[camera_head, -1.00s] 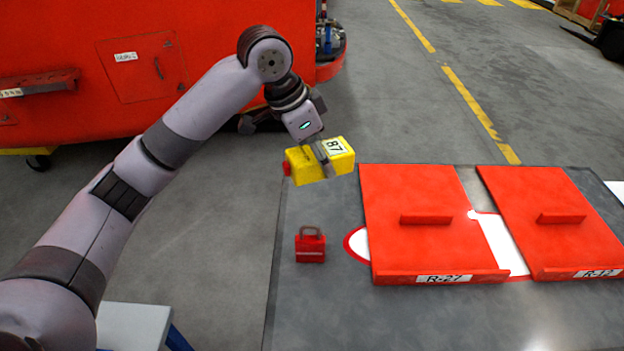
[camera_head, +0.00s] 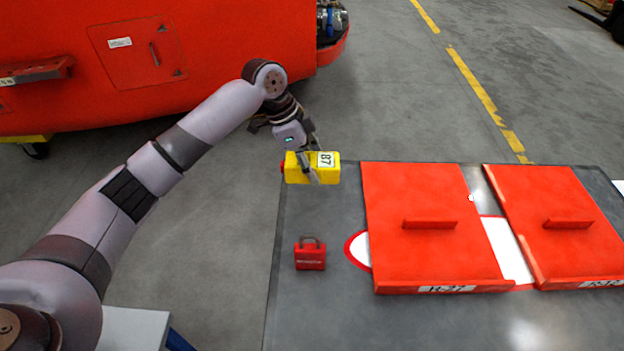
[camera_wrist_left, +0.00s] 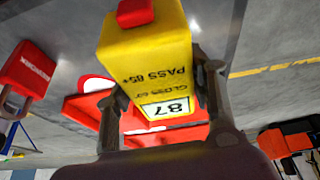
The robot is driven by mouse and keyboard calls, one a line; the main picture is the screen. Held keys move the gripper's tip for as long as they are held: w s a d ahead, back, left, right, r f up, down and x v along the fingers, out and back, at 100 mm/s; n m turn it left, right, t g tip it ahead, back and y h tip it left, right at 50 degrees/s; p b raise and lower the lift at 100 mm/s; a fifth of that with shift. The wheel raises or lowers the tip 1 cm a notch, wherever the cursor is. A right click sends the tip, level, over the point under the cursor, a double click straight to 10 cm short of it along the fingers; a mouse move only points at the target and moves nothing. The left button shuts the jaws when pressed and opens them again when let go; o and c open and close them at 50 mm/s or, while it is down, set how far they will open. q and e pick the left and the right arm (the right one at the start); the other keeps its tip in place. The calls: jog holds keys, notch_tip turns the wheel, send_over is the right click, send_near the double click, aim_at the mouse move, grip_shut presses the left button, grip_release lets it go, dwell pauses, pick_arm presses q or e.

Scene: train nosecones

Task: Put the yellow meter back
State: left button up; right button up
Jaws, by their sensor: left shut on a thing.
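The yellow meter (camera_head: 327,174) is a box-shaped block with a white "87" label and a small red part at its left end. My left gripper (camera_head: 309,170) is shut on it, at the far left corner of the grey table (camera_head: 330,315). In the left wrist view the meter (camera_wrist_left: 148,60) sits between both fingers of the left gripper (camera_wrist_left: 155,100), with "PASS 85+" and "GLOSS 60" text showing. I cannot tell whether the meter touches the table. My right gripper is not in view.
A small red padlock-like block (camera_head: 310,255) stands nearer on the table. Two red panels with handles, the left panel (camera_head: 425,250) and the right panel (camera_head: 575,240), lie to the right over white, red-edged shapes. A large red train nosecone (camera_head: 230,50) stands behind.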

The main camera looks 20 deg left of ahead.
aim_at(291, 159)
pick_arm(q)
jog(key=shift+f, duration=1.35)
jog(key=shift+f+p, duration=0.55)
jog(key=shift+f, duration=1.35)
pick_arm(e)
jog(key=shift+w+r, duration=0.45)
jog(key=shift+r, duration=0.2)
pick_arm(q)
jog(key=o, duration=1.5)
jog(key=shift+f, duration=0.1)
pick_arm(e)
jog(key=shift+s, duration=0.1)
pick_arm(q)
jog(key=b+v, duration=0.2)
jog(key=v, duration=1)
jog(key=shift+s, duration=0.1)
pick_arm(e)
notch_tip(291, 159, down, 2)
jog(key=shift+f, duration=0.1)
